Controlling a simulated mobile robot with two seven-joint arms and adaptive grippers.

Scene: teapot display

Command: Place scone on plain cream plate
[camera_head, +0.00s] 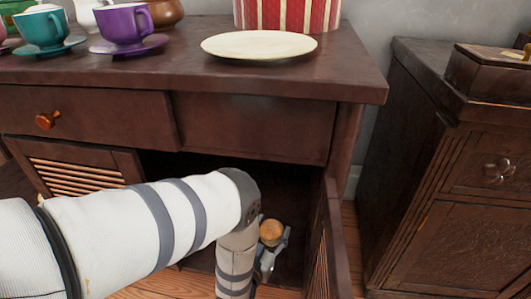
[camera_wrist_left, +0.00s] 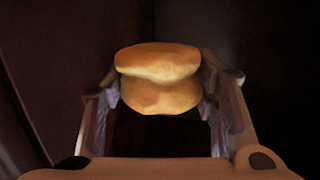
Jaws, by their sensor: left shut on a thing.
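The scone (camera_head: 271,232) is round and golden brown. My left gripper (camera_head: 272,243) is shut on it, low inside the open lower cupboard of the dark wooden cabinet. In the left wrist view the scone (camera_wrist_left: 160,78) sits between the two fingers of the left gripper (camera_wrist_left: 160,90), with dark space around it. The plain cream plate (camera_head: 259,45) lies bare on the cabinet top, well above the gripper. My right gripper is in neither view.
A teal cup (camera_head: 42,30) and a purple cup (camera_head: 124,24) stand on saucers at the left of the cabinet top. A red striped container (camera_head: 287,14) stands behind the plate. An open cupboard door (camera_head: 327,245) is right of the gripper. The cabinet top's edge overhangs the cupboard.

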